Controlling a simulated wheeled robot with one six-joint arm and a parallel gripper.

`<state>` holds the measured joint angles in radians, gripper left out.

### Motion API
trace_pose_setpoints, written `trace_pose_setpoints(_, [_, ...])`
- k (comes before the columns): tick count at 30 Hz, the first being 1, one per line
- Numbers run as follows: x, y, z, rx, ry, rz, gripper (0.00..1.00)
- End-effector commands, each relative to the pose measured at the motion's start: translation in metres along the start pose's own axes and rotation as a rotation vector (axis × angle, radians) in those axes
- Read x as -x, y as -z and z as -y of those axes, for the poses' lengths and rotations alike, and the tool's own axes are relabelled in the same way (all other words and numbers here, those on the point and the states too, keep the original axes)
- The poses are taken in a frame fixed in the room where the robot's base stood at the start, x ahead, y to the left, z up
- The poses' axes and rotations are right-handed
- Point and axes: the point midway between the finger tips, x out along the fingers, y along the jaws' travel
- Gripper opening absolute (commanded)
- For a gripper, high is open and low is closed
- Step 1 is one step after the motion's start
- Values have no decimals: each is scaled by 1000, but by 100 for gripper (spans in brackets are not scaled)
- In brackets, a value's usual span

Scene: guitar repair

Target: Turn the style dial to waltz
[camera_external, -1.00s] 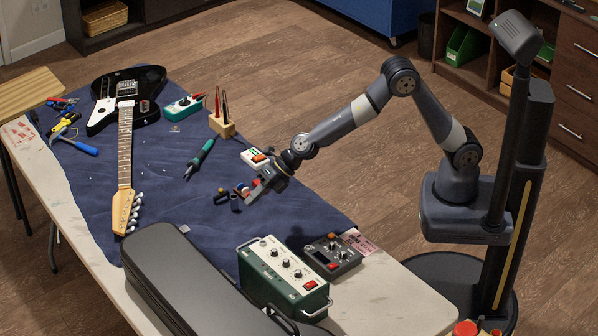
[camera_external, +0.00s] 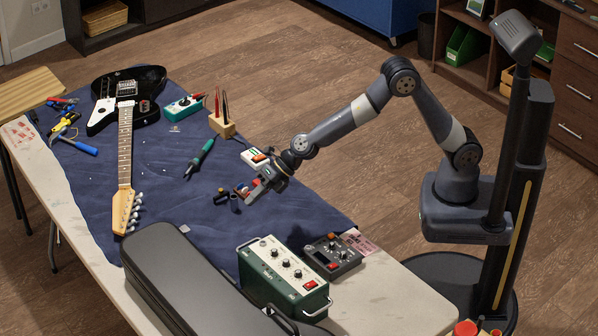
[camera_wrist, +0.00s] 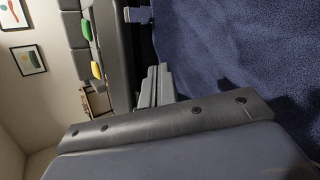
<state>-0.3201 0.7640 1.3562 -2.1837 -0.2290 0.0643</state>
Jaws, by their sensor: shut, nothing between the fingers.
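The lettering is too small to read, so I cannot tell which knob is the style dial.
A long dark case (camera_external: 190,275) lies at the table's front, beside the green box. Bare tabletop (camera_external: 395,300) is at right.

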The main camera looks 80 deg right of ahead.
Motion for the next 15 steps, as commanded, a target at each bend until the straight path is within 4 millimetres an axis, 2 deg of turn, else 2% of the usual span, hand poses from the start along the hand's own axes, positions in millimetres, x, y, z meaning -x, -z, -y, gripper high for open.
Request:
trace_pose_setpoints(1, [0, 0, 0, 0, 0, 0, 2])
trace_pose_setpoints(7, [3, -6, -14, -68, -34, 55, 19])
trace_pose_setpoints(12, [13, -21, -36, -263, -83, 197, 33])
trace_pose_setpoints(15, [21, -28, -39, -401, -80, 287, 38])
